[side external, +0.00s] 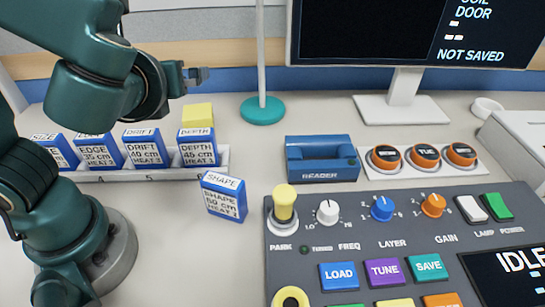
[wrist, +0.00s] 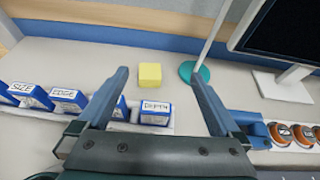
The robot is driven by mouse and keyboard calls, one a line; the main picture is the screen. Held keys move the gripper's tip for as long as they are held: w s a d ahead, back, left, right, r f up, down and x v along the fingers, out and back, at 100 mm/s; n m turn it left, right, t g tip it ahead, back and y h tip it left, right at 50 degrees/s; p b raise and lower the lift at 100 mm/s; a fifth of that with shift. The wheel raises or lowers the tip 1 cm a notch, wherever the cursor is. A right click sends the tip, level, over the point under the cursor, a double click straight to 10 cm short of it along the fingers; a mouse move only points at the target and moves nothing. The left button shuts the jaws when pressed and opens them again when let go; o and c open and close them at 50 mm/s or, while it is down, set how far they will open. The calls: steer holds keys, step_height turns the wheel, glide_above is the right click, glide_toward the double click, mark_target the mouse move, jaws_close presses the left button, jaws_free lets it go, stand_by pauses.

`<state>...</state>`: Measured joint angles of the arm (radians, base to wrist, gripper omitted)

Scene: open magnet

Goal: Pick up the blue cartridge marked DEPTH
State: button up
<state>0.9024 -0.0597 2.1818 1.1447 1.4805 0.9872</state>
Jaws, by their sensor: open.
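The blue cartridge marked DEPTH (side external: 198,149) stands upright at the right end of a white rack (side external: 224,160). Its white label reads DEPTH, 45 cm, HEAT 2 or similar. In the wrist view the DEPTH cartridge (wrist: 155,113) shows low in the middle, between my fingers and beyond the gripper body. My gripper (side external: 198,75) is above and behind the rack in the side view, well clear of the cartridge. In the wrist view my gripper (wrist: 170,85) has its two fingers wide apart with nothing between them.
DRIFT (side external: 144,149), EDGE (side external: 100,152) and SIZE (side external: 60,150) cartridges stand left of DEPTH. A SHAPE cartridge (side external: 224,197) stands on the table in front. A yellow block (side external: 198,114) sits behind DEPTH. A blue reader (side external: 321,158), lamp base (side external: 263,110) and console (side external: 400,235) lie right.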

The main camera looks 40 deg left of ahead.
mark_target(195, 141)
step_height(195, 141, down, 14)
steer(key=shift+w+d+r, duration=0.1)
steer(key=shift+r, duration=0.05)
steer(key=shift+x, duration=3.8)
steer(key=c, duration=1.2)
steer(key=shift+o, duration=0.2)
steer(key=shift+r, duration=0.1)
